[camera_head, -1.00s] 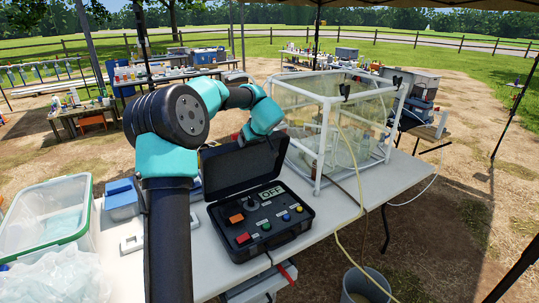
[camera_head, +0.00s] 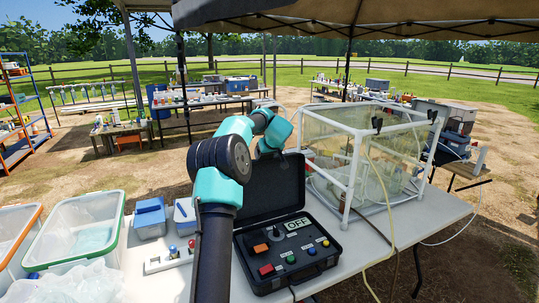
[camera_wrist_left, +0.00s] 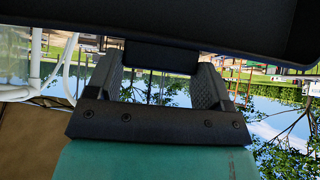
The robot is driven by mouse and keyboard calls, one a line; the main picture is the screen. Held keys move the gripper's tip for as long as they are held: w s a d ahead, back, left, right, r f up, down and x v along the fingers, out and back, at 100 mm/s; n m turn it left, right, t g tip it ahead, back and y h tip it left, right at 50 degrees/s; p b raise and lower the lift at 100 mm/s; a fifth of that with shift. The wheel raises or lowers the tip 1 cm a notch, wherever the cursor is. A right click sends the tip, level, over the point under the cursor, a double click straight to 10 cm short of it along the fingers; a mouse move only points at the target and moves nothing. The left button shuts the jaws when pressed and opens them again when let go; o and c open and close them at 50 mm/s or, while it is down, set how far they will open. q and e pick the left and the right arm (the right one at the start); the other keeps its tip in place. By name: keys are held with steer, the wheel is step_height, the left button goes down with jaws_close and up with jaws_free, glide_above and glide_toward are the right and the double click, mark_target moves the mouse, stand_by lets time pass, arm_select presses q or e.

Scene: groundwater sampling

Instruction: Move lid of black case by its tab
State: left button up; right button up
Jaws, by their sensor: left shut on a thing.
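The black case (camera_head: 293,276) stands on the white table with its control panel showing buttons and an "OFF" display. Its lid (camera_head: 272,188) stands raised at the back of the case, and its dark underside shows along the top of the left wrist view (camera_wrist_left: 250,25). My left arm reaches over and behind the lid, so its gripper is hidden in the head view. In the left wrist view, my left gripper (camera_wrist_left: 163,78) is shut on the lid's black tab (camera_wrist_left: 160,58), which sits between the two fingers. My right gripper is not in view.
A white-framed clear tank (camera_head: 345,155) with hoses stands right of the case. Blue boxes (camera_head: 150,222) and a green-rimmed clear bin (camera_head: 80,228) are on the left. A white holder with coloured knobs (camera_head: 168,260) lies left of my arm.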

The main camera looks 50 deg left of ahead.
arm_select(q)
steer(key=shift+r, duration=0.15)
steer(key=o, duration=1.3)
steer(key=v, duration=1.7)
steer(key=shift+d+r, duration=0.1)
steer(key=shift+d, duration=0.1)
